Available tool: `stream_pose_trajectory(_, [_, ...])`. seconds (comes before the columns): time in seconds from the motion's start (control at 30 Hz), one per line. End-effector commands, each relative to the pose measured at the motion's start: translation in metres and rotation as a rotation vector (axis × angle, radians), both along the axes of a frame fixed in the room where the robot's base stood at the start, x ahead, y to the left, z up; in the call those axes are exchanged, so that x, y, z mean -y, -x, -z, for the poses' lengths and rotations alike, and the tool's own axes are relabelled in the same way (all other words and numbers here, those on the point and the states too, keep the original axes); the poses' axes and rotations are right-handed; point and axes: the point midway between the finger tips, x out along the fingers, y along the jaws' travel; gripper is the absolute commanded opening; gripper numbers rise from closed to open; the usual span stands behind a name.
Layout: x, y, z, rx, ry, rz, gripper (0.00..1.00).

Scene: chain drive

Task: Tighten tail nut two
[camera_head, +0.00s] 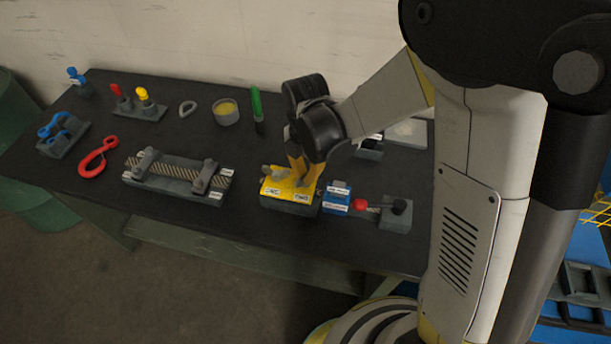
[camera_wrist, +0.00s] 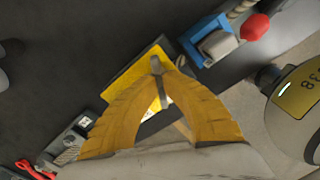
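The yellow block (camera_head: 272,191) sits on a dark base on the table, with two small white labels on its front that seem to read ONE and TWO. A grey winged piece (camera_head: 271,170) stands on its left part, above the first label. My gripper (camera_head: 299,183) points down over the right part, near the second label. In the wrist view the yellow block (camera_wrist: 135,75) lies behind my two yellow fingers. Their tips close in on a slim grey piece (camera_wrist: 156,66), seemingly tail nut two. The fingers hide part of it and of the block.
Right of the block stand a blue block (camera_head: 338,191), a red knob (camera_head: 360,204) and a grey block (camera_head: 396,214). A chain fixture (camera_head: 175,178), red hook (camera_head: 97,157), cup (camera_head: 226,112) and green tool (camera_head: 257,105) lie left and behind. Bare table separates them.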

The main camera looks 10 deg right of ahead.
Motion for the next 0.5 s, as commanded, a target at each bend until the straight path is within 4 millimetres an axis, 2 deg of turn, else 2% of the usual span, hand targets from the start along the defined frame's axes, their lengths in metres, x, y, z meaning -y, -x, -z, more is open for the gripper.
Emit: stream_pose_trajectory(0.5, [0.0001, 0.0003, 0.0011, 0.000, 0.000, 0.487, 0.00])
